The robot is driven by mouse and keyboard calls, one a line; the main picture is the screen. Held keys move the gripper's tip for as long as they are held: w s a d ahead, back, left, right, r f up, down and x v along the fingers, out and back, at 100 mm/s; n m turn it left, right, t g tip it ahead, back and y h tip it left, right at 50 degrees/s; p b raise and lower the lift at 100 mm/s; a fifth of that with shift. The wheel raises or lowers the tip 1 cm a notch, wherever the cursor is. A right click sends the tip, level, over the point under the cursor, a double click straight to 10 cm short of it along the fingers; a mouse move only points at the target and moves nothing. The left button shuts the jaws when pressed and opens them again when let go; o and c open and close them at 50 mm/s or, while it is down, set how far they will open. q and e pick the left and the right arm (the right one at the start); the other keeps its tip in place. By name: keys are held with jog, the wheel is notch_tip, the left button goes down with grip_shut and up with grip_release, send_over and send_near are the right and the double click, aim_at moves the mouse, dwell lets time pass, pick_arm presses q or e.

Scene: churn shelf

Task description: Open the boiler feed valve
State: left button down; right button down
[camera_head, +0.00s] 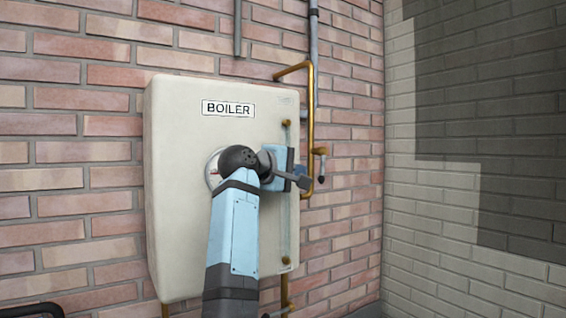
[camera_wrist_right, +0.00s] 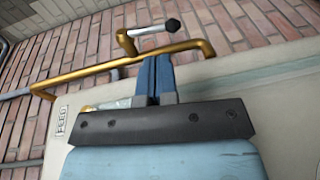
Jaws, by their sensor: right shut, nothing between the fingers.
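The boiler (camera_head: 175,180) is a cream box on the brick wall, marked BOILER. A copper pipe (camera_head: 310,110) runs down its right side. On it sits a valve (camera_head: 320,151) with a brass body and a thin lever that hangs down to a dark tip. The valve lever also shows in the right wrist view (camera_wrist_right: 152,30), lying roughly along the pipe. My right gripper (camera_head: 303,181) is in front of the boiler's right edge, just left of the lever tip. Its blue fingers (camera_wrist_right: 154,60) are shut and empty, close to the pipe; contact cannot be told. My left gripper is not seen.
A glass gauge tube (camera_head: 286,225) with brass ends runs down the boiler front behind my right wrist.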

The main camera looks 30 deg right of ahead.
aim_at(321, 173)
jog(key=p+x, duration=0.2)
jog(key=x, duration=0.3)
jog(key=shift+d, duration=0.3)
jog(key=shift+w+d+f, duration=0.1)
jog(key=shift+w+d, duration=0.05)
jog(key=shift+d, duration=0.2)
